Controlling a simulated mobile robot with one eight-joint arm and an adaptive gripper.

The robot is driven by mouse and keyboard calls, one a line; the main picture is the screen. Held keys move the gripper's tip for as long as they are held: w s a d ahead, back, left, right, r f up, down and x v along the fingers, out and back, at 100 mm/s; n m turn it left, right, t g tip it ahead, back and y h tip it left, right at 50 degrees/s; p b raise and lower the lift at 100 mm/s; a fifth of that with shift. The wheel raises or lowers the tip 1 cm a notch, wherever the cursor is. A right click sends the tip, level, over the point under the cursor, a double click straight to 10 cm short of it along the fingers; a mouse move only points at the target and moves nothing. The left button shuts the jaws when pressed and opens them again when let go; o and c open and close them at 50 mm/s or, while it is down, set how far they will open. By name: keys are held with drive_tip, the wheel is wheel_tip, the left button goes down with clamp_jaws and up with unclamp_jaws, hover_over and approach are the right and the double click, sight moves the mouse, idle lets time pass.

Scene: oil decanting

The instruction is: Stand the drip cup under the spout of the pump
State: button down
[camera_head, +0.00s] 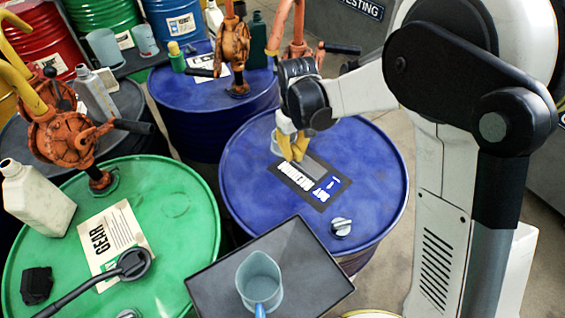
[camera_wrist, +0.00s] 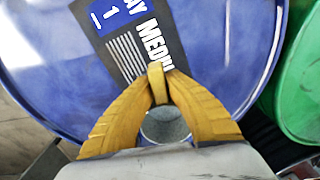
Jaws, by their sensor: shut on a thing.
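My gripper (camera_head: 294,150) is over the near blue drum (camera_head: 240,190), its yellow fingers pointing down close to the drum top. Another orange pump (camera_head: 234,45) stands on the rear blue drum (camera_head: 195,92).
A black label (camera_head: 312,180) and a cap (camera_head: 340,227) lie on the near blue drum. A light-blue jug (camera_head: 259,278) stands on a dark tray (camera_head: 325,284) in front.

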sight(284, 167)
drive_tip(key=a+f, duration=0.1)
drive_tip(key=w+a+f, duration=0.1)
drive_tip(key=a, duration=0.1)
drive_tip(key=shift+w, duration=0.1)
drive_tip(key=shift+d+f+b, duration=0.1)
drive_tip(key=shift+f+b, duration=0.9)
drive_tip(key=shift+f, duration=0.9)
drive_tip(key=shift+f, duration=0.2)
drive_tip(key=c, duration=1.5)
unclamp_jaws()
drive_tip(key=shift+c, duration=0.2)
drive_tip(key=shift+r, duration=0.15)
